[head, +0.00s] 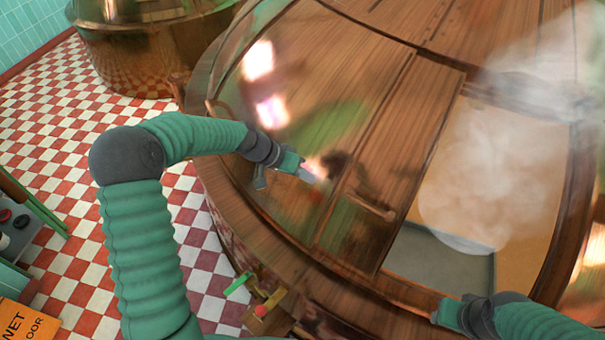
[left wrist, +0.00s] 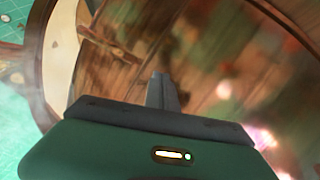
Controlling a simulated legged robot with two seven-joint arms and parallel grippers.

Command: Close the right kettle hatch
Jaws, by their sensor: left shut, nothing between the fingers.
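The large copper kettle (head: 300,95) fills the right of the head view. Its hatch is open: the opening (head: 480,180) shows a pale inside with steam over it. The wooden-looking hatch panel (head: 425,125) lies left of the opening, with a bar handle (head: 371,206) near its lower end. The handle also shows in the left wrist view (left wrist: 112,45). My left gripper (head: 308,174) is shut and empty, over the dome left of the handle and apart from it. Its closed fingers (left wrist: 163,90) point at the copper surface. My right gripper (head: 438,317) is at the kettle's lower rim; its fingers are unclear.
A second copper kettle (head: 130,55) stands at the back left. Red and white checkered floor (head: 70,110) lies left of the kettle. An orange floor sign (head: 25,322) and a control box (head: 15,230) are at the left edge. Coloured levers (head: 265,305) are below the rim.

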